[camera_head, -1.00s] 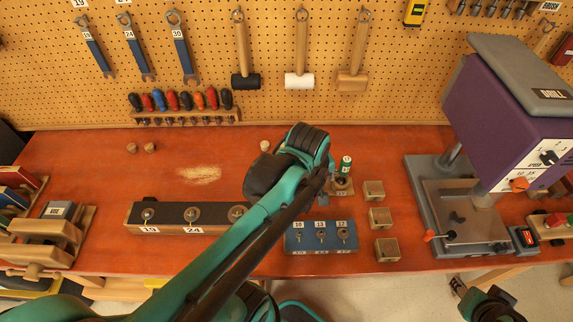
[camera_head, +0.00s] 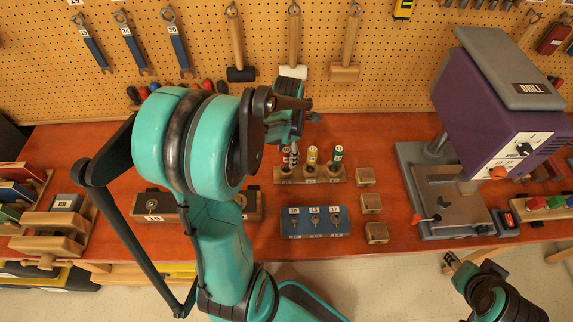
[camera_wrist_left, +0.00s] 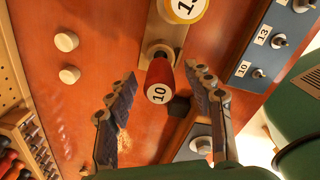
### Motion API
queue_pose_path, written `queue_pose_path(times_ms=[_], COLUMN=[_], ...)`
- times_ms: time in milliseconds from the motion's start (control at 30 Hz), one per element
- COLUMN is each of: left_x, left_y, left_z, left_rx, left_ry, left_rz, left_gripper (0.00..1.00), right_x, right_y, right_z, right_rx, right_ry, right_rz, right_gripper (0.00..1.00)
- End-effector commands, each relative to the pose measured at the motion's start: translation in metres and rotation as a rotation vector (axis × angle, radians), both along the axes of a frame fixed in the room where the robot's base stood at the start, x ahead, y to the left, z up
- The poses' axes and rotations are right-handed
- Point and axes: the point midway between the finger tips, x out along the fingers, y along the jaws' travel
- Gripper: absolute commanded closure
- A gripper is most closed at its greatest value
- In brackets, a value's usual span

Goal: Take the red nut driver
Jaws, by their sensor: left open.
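The red nut driver (camera_wrist_left: 159,82), marked 10 on its cap, stands upright in a wooden holder (camera_wrist_left: 152,48) in the left wrist view. In the head view, the red nut driver (camera_head: 286,155) is at the left of the holder (camera_head: 311,179), beside a yellow nut driver (camera_head: 313,156) and a green one (camera_head: 337,154). My left gripper (camera_wrist_left: 160,76) is open, with one finger on each side of the red handle and gaps showing. In the head view my left gripper (camera_head: 292,142) is partly hidden by its wrist. My right gripper (camera_head: 450,262) is low at the right, empty.
A blue block (camera_head: 316,228) with small bits sits in front of the holder. Several small wooden blocks (camera_head: 371,204) stand to its right, then the drill press (camera_head: 500,110). A dark socket rail (camera_head: 158,206) is partly behind my left arm. Hammers hang behind.

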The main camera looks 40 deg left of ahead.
Motion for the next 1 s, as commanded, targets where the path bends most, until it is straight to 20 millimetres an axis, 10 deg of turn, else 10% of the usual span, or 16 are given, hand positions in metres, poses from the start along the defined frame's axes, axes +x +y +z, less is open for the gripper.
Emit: queue_pose_path(times_ms=[467,700,1000], left_x=[-0.002,-0.002,-0.002], left_y=[0.002,0.002,0.002], left_z=[-0.034,-0.033,-0.031], left_rx=[0.001,0.001,0.001], left_ry=[-0.001,-0.001,-0.001], left_rz=[-0.002,-0.002,-0.003], left_gripper=[0.48,1.0,1.0], right_x=[0.0,0.0,0.0], right_y=[0.0,0.0,0.0], right_z=[-0.01,-0.01,-0.009], right_rx=[0.0,0.0,0.0], right_ry=[0.0,0.0,0.0], right_rz=[0.0,0.0,0.0], right_gripper=[0.6,0.6,0.6])
